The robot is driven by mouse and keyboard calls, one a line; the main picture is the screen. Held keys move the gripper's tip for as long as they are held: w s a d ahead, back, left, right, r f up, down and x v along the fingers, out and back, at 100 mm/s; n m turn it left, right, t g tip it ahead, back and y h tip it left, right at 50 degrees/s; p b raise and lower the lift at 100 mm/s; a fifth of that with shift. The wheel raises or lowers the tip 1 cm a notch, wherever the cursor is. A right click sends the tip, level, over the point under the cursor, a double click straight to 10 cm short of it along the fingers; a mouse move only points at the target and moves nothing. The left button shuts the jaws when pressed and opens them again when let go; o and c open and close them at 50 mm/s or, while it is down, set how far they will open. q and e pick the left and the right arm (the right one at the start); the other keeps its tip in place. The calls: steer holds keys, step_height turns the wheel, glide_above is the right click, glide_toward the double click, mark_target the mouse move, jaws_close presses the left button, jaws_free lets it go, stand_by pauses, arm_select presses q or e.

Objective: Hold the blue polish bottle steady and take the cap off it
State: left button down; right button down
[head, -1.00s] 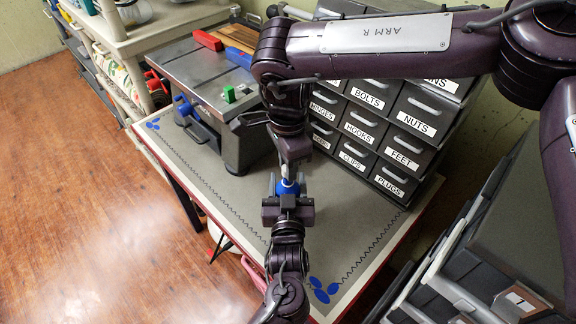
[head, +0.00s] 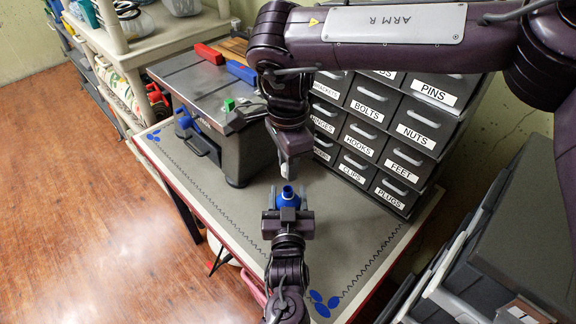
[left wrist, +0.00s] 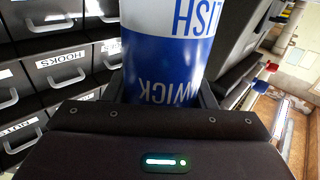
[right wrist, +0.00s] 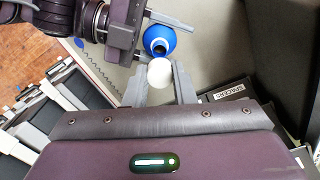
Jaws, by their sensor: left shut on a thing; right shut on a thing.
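The blue polish bottle (head: 287,200) stands upright over the workbench, its open dark mouth showing in the right wrist view (right wrist: 157,44). My left gripper (head: 288,206) is shut around its body. The left wrist view shows the blue and white label (left wrist: 165,65) close up, with part of the lettering hidden. My right gripper (head: 286,172) is just above and beyond the bottle, shut on the white cap (right wrist: 160,73). The cap is apart from the bottle neck. In the head view the cap is mostly hidden by the right gripper.
A grey drawer cabinet (head: 385,135) with labelled drawers stands behind and right of the bottle. A grey machine (head: 215,95) with a red and a blue block on top stands at the left. The bench mat (head: 215,205) is bare in front.

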arm_select(q)
steer(key=c, duration=0.5)
jaws_free()
